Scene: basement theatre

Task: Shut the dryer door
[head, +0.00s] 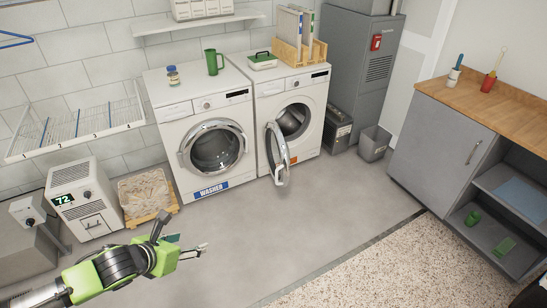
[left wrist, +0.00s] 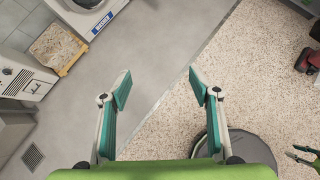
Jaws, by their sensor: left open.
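The white dryer (head: 300,95) stands against the wall, to the right of the washer. Its round door (head: 277,155) is open and swung out into the room, away from the dark drum opening (head: 293,121). My left gripper (head: 183,238) is low over the grey floor, well in front of the machines and apart from the door. In the left wrist view its two teal-padded fingers (left wrist: 160,88) are spread with nothing between them. Green and teal parts at that view's right edge look like my right gripper (left wrist: 303,155), too small to read.
The washer (head: 206,130) has its door shut. A crate (head: 145,193) and a white dehumidifier-like unit (head: 84,200) stand at the left. A grey bin (head: 374,143) is right of the dryer, and a grey cabinet (head: 430,150) stands farther right. The floor before the dryer is clear.

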